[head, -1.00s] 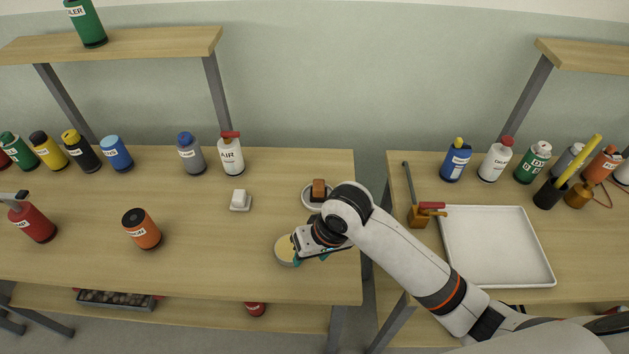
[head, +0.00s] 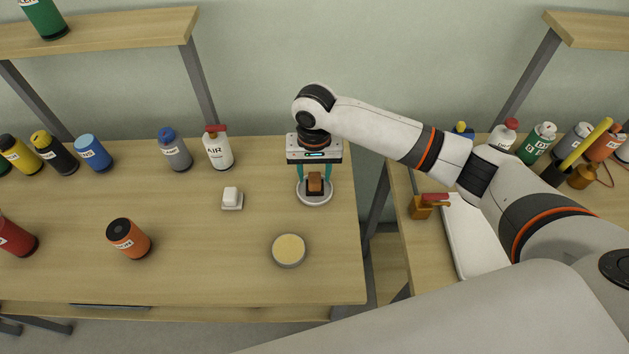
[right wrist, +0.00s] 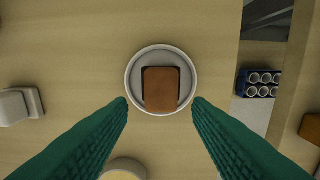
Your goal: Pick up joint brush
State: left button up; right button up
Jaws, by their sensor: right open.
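The joint brush appears to be the brown block with a dark lower part (head: 315,183), standing in a round white dish (head: 315,201) near the right edge of the left table. In the right wrist view the brown block (right wrist: 161,90) sits in the middle of the dish (right wrist: 134,90). My right gripper (head: 314,178) is above the dish, pointing down. Its teal fingers are open, one on each side of the block. In the right wrist view the fingertips (right wrist: 161,103) are apart with nothing between them touching. My left gripper is not in view.
A round tin with a yellow top (head: 289,250) stands in front of the dish. A small white block on a base (head: 232,198) is to the left. The white AIR bottle (head: 218,148) and grey bottle (head: 174,150) stand behind. A gap separates the two tables.

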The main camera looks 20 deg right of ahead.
aim_at(315, 181)
jog(key=shift+f+p, duration=0.55)
jog(key=shift+f, duration=2.35)
jog(key=shift+c, duration=0.2)
jog(key=c, duration=0.6)
